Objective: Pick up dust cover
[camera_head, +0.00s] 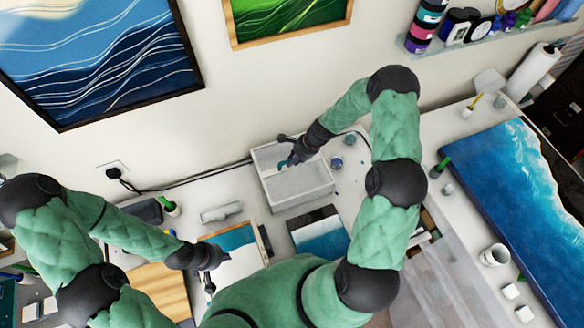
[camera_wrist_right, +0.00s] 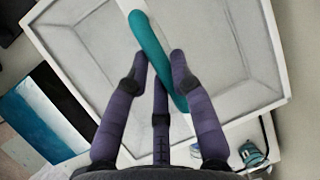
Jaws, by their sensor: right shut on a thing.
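The dust cover (camera_head: 298,187) is a pale, box-shaped cover with a teal bar handle, standing on the white worktop against the wall. In the right wrist view the cover (camera_wrist_right: 225,55) fills most of the picture, and its teal handle (camera_wrist_right: 150,45) runs between my fingers. My right gripper (camera_head: 291,155) is at the top of the cover. In its wrist view the purple fingers (camera_wrist_right: 160,72) are shut on the handle. My left gripper (camera_head: 209,273) is low over the front left, by a blue-and-white painted panel; its finger opening is too small to tell.
A small blue-and-white painting (camera_head: 321,237) lies just in front of the cover. Small jars (camera_head: 337,162) stand to its right, and a grey-white block (camera_head: 221,212) lies to its left. A large blue sea panel (camera_head: 515,190) fills the right table.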

